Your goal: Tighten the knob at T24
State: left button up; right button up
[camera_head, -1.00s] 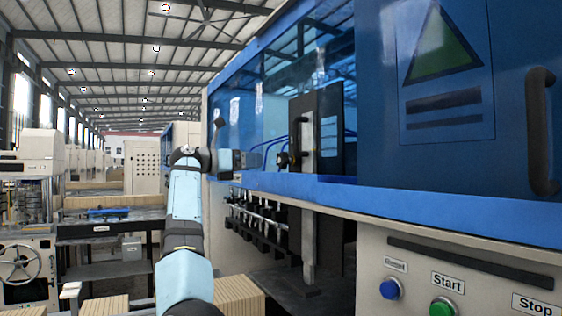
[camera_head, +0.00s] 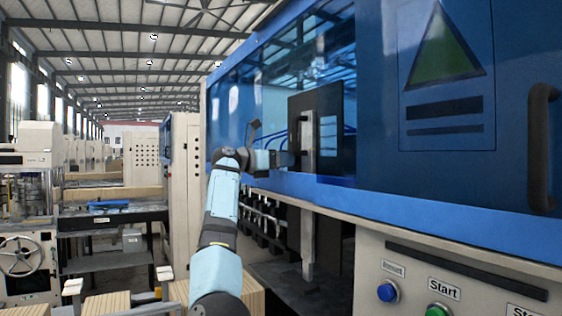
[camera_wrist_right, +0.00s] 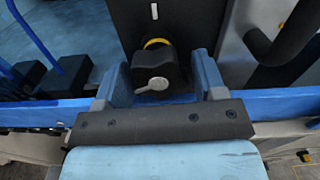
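The knob (camera_wrist_right: 157,72) is black with a silver wing-shaped piece on its front and a yellow ring behind it, on a dark panel (camera_wrist_right: 165,20). In the right wrist view it sits between the two blue fingers of my right gripper (camera_wrist_right: 160,72). The fingers are apart on either side of it, and a narrow gap seems to show on each side. In the head view my right gripper (camera_head: 284,159) is at the dark panel (camera_head: 328,115), and the knob is mostly hidden behind it. No T24 label is readable. My left gripper is not in view.
A dark vertical handle (camera_wrist_right: 285,38) stands right of the knob. A blue rail (camera_head: 380,212) runs below the panel. Start and Stop buttons (camera_head: 438,311) are on the machine front at lower right. A bench (camera_head: 110,217) stands at left.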

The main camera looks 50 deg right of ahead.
jog(key=c, duration=0.6)
jog(key=shift+f+m+b, duration=0.15)
jog(key=shift+m+b, duration=0.25)
jog(key=shift+m, duration=0.3)
jog(key=o, duration=0.9)
jog(key=shift+o, duration=0.2)
jog(key=shift+w+a, duration=0.1)
